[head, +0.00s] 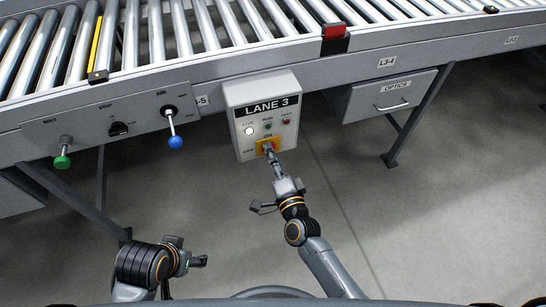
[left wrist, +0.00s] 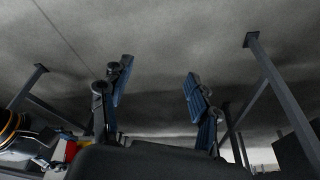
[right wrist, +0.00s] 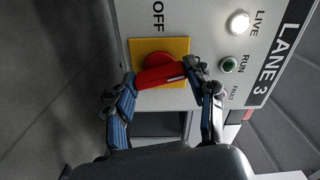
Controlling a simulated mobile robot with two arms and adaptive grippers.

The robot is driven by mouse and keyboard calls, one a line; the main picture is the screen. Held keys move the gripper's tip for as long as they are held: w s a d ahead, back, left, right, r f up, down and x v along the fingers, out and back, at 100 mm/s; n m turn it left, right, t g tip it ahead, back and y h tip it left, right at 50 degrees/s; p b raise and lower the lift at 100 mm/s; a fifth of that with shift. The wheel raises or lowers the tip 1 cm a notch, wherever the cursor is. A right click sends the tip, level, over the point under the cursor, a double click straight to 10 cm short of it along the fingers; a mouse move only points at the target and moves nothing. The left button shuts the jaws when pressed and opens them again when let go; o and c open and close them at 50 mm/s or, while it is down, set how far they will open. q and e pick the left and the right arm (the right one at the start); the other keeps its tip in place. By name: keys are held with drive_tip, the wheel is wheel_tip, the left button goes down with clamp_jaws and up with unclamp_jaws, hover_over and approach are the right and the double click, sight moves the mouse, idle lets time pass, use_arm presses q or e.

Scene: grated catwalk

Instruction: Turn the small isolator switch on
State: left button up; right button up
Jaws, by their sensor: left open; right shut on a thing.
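The small isolator switch (head: 265,147) is a red handle on a yellow plate, low on the LANE 3 box (head: 238,112). In the right wrist view, my right gripper (right wrist: 158,85) is shut on the red handle (right wrist: 160,75), one finger at each end. The handle lies nearly along the box's up-down direction, slightly tilted. OFF is printed left of the plate and ON above it; a finger hides ON in the right wrist view. My left gripper (head: 190,252) is open and empty, low over the floor; its spread fingers show in the left wrist view (left wrist: 160,80).
The white LIVE lamp (right wrist: 238,22) glows; the RUN lamp (right wrist: 229,65) is dark green. A conveyor (head: 200,30) runs above. A side panel with a green knob (head: 62,160) and blue-tipped lever (head: 174,142) is at left. An OPTICS drawer (head: 380,98) and legs stand right.

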use_arm(q)
drive_tip(key=v, duration=0.2)
drive_tip(key=shift+s+a+r+b, duration=0.1)
drive_tip(key=shift+s+r+b, duration=0.15)
drive_tip(key=shift+r+b, duration=0.05)
use_arm(e)
drive_tip(key=m, duration=0.3)
use_arm(q)
drive_tip(key=shift+f, duration=0.1)
use_arm(e)
drive_tip(key=o, duration=1.2)
drive_tip(key=shift+c, duration=0.2)
use_arm(q)
drive_tip(key=shift+w, duration=0.1)
use_arm(e)
drive_tip(key=v, duration=1.2)
